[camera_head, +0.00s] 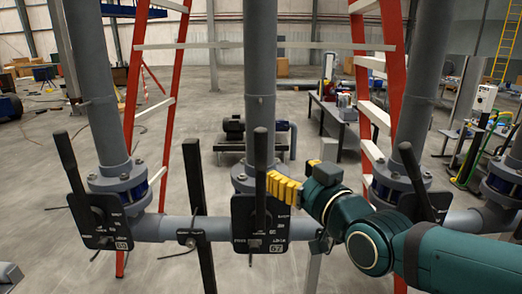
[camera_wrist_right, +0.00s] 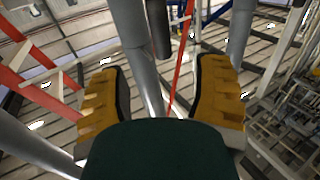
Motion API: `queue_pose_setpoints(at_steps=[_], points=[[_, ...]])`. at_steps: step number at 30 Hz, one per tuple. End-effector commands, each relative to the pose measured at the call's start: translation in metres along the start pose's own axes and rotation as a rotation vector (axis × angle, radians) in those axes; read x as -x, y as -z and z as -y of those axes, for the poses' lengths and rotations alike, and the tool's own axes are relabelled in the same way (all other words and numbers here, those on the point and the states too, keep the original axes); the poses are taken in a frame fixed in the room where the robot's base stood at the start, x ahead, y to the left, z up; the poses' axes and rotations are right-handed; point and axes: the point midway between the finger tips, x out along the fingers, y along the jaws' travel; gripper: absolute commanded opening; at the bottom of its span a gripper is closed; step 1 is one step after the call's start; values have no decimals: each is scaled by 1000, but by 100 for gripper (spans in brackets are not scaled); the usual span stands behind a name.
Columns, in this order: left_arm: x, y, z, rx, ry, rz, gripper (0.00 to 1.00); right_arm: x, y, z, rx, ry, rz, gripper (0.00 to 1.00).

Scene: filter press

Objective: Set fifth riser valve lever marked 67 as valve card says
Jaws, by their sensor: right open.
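The valve plate marked 67 (camera_head: 275,228) is on the middle riser in the head view. Its black lever (camera_head: 261,165) stands about upright in front of the riser. My right gripper (camera_head: 284,188), with yellow fingers, is just right of this lever, and I cannot tell whether they touch. In the right wrist view its fingers (camera_wrist_right: 161,75) are spread and nothing is gripped between them. A dark bar (camera_wrist_right: 158,28), possibly the lever, shows beyond the gap. Lettering on the plate is too small to read fully. I cannot make out a valve card. My left gripper is not in view.
A plate marked 68 (camera_head: 100,230) with a lever (camera_head: 71,163) leaning left is on the left riser. Another lever (camera_head: 411,168) leans left at the right riser, partly behind my arm. A dark post (camera_head: 196,200) stands left of plate 67. Red ladders (camera_head: 170,90) stand behind.

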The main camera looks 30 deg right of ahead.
Motion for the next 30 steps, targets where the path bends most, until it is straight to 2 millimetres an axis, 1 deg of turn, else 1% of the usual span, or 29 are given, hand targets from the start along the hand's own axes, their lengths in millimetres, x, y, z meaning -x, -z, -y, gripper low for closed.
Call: queue_pose_setpoints(at_steps=[21, 25, 30], points=[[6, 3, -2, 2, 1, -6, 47, -105, -2, 1, -1, 2, 5, 64], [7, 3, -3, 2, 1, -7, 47, -120, -1, 1, 0, 1, 3, 64], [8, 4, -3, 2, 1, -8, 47, -129, -1, 0, -1, 0, 2, 64]])
